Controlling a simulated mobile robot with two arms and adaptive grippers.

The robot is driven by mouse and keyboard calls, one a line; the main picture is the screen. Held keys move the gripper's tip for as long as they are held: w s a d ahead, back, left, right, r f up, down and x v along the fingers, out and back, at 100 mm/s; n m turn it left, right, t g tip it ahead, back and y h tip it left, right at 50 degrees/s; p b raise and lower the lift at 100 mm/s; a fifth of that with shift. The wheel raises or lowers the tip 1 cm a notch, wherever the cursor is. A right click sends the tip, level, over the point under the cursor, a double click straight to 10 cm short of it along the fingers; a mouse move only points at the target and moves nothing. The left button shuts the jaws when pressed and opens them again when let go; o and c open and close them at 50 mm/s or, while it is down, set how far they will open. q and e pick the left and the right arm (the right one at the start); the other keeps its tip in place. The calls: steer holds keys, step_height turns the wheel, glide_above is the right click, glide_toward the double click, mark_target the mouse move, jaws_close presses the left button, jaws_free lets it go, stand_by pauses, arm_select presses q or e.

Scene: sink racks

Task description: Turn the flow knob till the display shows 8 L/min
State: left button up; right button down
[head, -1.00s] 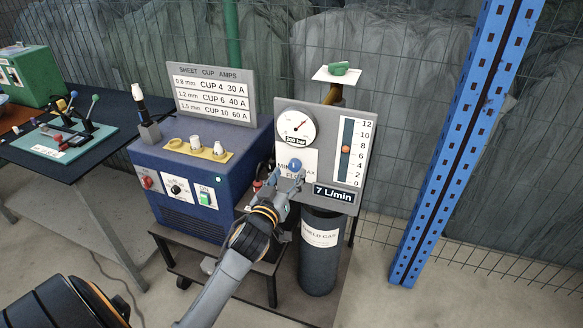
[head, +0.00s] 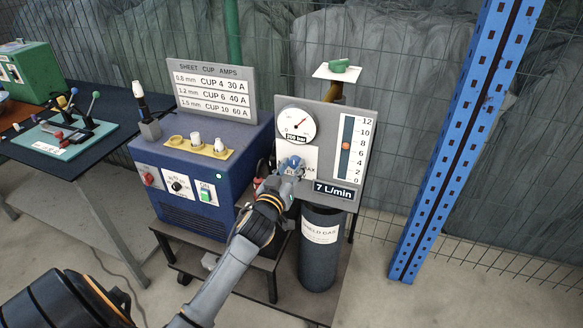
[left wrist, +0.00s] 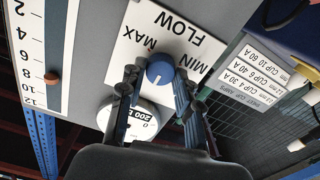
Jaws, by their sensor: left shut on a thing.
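The flow knob (left wrist: 160,70) is a round blue knob on a white plate marked MIN, MAX and FLOW. My left gripper (left wrist: 158,80) is shut on it, one finger at each side, in the left wrist view. In the head view the gripper (head: 290,170) covers much of the knob (head: 293,161). The display (head: 334,190) on the grey panel (head: 360,165) reads 7 L/min. On the vertical scale (head: 346,148) above it, an orange float sits near 7. My right gripper is not in view.
A pressure gauge (head: 295,124) sits above the knob. A dark gas cylinder (head: 320,260) stands below the panel. A blue welding machine (head: 200,170) stands to the left, and a blue post (head: 455,140) stands to the right.

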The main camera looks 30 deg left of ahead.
arm_select(q)
steer(key=shift+m, duration=0.6)
steer(key=o, duration=1.2)
steer(key=shift+c, duration=0.2)
steer(key=v, duration=1.2)
